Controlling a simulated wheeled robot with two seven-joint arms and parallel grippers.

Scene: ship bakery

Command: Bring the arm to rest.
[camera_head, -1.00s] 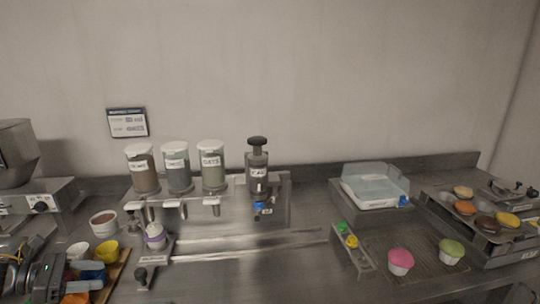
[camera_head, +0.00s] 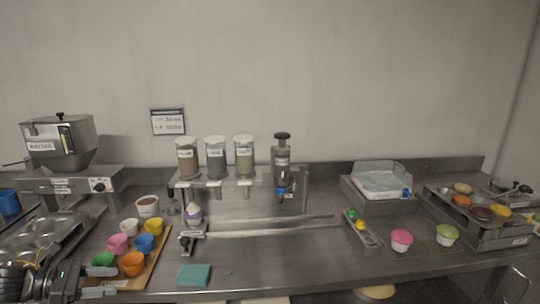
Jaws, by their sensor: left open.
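My left gripper (camera_head: 110,281) is at the lower left of the head view, at the front edge of the bench. Its dark body lies low in the corner and its two fingers point right. The jaws are open, and I see nothing held between them. The fingers overlap the near left part of a wooden board (camera_head: 158,256) in the picture, close to the green cup (camera_head: 103,260) and the orange cup (camera_head: 133,264). I cannot tell whether they touch the board. My right gripper is not in view.
Pink (camera_head: 118,243), blue (camera_head: 145,242) and yellow (camera_head: 153,227) cups stand on the board. A metal muffin tray (camera_head: 42,236) lies left. A teal cloth or sponge (camera_head: 194,275) lies near the front edge. The front middle of the bench (camera_head: 275,255) is clear.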

